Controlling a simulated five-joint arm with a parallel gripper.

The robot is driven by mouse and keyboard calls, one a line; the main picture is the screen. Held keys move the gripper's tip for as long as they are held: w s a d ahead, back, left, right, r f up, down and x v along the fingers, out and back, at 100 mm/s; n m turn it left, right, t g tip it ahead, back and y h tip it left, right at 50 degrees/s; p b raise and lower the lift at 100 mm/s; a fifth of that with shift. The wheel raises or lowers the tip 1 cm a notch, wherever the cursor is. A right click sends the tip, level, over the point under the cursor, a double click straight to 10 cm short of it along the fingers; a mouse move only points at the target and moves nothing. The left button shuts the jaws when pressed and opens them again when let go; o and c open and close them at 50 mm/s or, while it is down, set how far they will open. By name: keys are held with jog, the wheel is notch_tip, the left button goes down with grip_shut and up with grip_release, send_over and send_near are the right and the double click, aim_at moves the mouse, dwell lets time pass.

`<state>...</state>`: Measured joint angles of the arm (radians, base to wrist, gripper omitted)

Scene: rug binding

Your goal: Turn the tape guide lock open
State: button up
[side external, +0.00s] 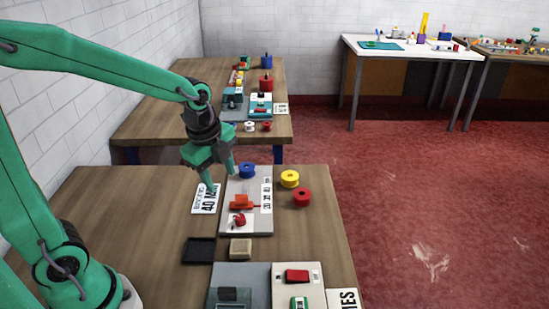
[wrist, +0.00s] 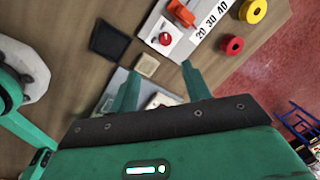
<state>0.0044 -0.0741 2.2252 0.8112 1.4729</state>
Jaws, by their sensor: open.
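The tape guide lock looks to be the small red knob (side external: 240,220) on a white plate at the near end of a grey board (side external: 261,224). The wrist view shows this knob too (wrist: 165,38), with a pale mark on top. An orange guide block (side external: 241,202) sits just beyond it, beside a strip (side external: 266,197) numbered 20, 30, 40; the block also shows at the top of the wrist view (wrist: 181,12). My gripper (side external: 222,180) is open and empty above the board's far left part, apart from the knob. Its fingers (wrist: 160,72) point down.
A blue spool (side external: 247,170) stands at the board's far end. Yellow (side external: 290,178) and red (side external: 302,197) spools stand to its right. A card (side external: 206,199) lies left. A black tray (side external: 198,250) and beige block (side external: 240,248) lie nearer, before two device panels.

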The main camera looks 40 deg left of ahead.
aim_at(240, 217)
jog(key=w+f+m, duration=0.1)
jog(key=f+m, duration=0.1)
jog(key=w+f+m+g, duration=0.1)
jog(key=f+m, duration=0.1)
jog(key=m, duration=0.1)
jog(key=w+f+m, duration=0.2)
jog(key=f, duration=0.1)
jog(key=shift+f+m+g, duration=0.1)
jog(key=shift+m+g, duration=0.2)
jog(key=shift+m, duration=0.1)
jog(key=shift+f, duration=0.15)
jog(key=shift+w+d+f, duration=0.1)
jog(key=shift+w+f, duration=0.05)
jog(key=shift+f, duration=3.6)
jog(key=c, duration=1)
